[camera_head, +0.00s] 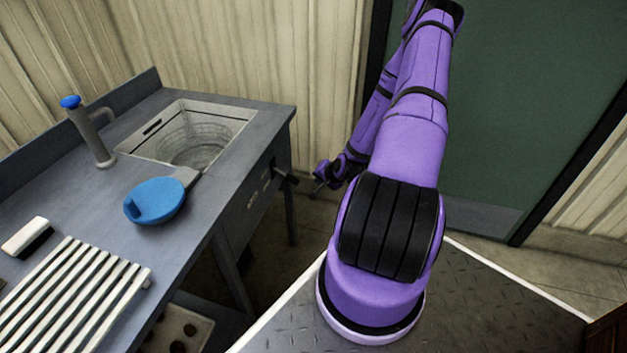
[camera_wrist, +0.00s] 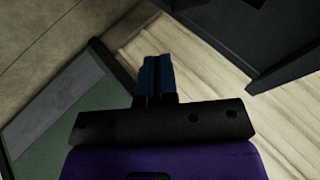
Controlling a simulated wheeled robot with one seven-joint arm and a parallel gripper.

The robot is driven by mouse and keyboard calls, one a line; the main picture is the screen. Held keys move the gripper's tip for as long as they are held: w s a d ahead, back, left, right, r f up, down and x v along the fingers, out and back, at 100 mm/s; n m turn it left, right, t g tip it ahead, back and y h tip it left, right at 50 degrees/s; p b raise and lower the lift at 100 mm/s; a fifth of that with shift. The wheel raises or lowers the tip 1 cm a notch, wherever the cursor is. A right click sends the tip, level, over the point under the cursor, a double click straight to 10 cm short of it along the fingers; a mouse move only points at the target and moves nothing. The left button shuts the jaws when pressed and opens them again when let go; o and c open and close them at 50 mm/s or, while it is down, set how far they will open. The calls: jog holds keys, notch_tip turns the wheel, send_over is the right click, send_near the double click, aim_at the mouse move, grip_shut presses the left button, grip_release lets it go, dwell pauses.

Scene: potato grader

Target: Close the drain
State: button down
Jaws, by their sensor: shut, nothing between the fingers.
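A sink basin (camera_head: 195,137) is set into the grey counter (camera_head: 215,200) at the left of the head view. A dark lever or knob (camera_head: 287,178) sticks out from the counter's front panel below the basin, with small pale marks beside it. I cannot see the drain opening clearly. My gripper (camera_head: 318,187) is just right of that lever in the picture, small and partly dark; I cannot tell the depth gap. In the wrist view its blue fingers (camera_wrist: 157,76) are together with nothing between them. The lever does not show clearly there.
A grey tap with a blue knob (camera_head: 70,101), a blue round dish-like piece (camera_head: 155,200), a white-and-black block (camera_head: 27,236) and a slatted rack (camera_head: 75,295) are on the counter. A green door (camera_head: 540,100) stands behind my arm.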

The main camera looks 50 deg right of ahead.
jog(key=v, duration=0.3)
jog(key=shift+s+f, duration=0.15)
jog(key=shift+s, duration=0.2)
jog(key=shift+d, duration=0.1)
jog(key=w+a+r+n+g, duration=0.1)
jog(key=w+a+r+n, duration=0.15)
jog(key=r, duration=0.65)
jog(key=w+a+r+n+g, duration=0.1)
jog(key=w+r+n+g, duration=0.2)
jog(key=r, duration=0.6)
jog(key=a+r+n+h, duration=0.1)
jog(key=a+r+n, duration=0.1)
jog(key=a+r, duration=0.45)
jog(key=a+r+n, duration=0.2)
jog(key=a+r, duration=0.1)
jog(key=r, duration=0.6)
jog(key=s+a+r+n, duration=0.2)
jog(key=s+a+r, duration=0.5)
jog(key=a+r, duration=0.45)
jog(key=s+a+r+n+y, duration=0.1)
jog(key=s+a+r, duration=0.2)
jog(key=s, duration=0.3)
jog(key=s+a+r+n+y, duration=0.1)
jog(key=s+a+r+n, duration=0.1)
jog(key=s, duration=0.4)
jog(key=shift+s+a+r+t, duration=0.4)
jog(key=shift+a+r, duration=0.35)
jog(key=shift+a, duration=0.25)
